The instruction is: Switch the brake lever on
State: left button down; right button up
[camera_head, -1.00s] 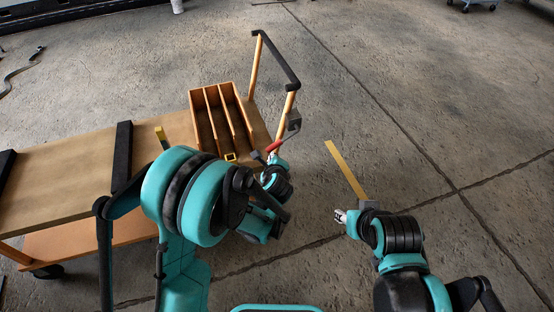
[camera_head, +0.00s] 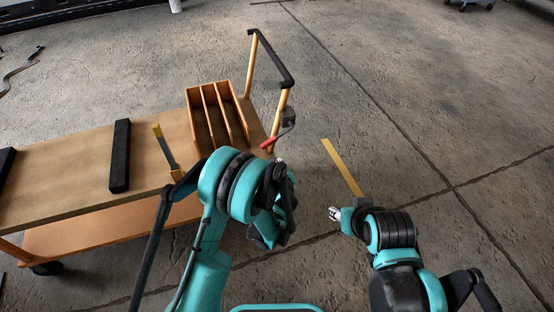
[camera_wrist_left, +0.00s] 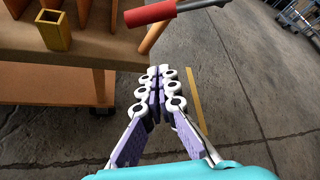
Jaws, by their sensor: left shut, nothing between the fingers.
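The brake lever (camera_head: 268,143) has a red grip and sits on a grey bracket at the cart's right-hand handle post. Its red grip slopes down to the left. In the left wrist view the red grip (camera_wrist_left: 150,13) shows at the top, beyond my fingertips and apart from them. My left gripper (camera_wrist_left: 158,75) is shut and empty, its fingers pressed together. In the head view the left gripper (camera_head: 279,162) is mostly hidden by its arm, just below the lever. My right gripper (camera_head: 334,213) is over the floor at right, too small to tell its jaws.
A yellow square tube (camera_wrist_left: 55,30) stands near the cart edge. A yellow floor strip (camera_head: 342,166) lies right of the cart; the surrounding floor is clear.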

aim_at(275, 136)
pick_arm(q)
jog(key=w+a+b, duration=0.2)
jog(key=w, duration=0.5)
jog(key=shift+w+a, duration=0.2)
jog(key=shift+w, duration=0.05)
jog(key=shift+w, duration=0.1)
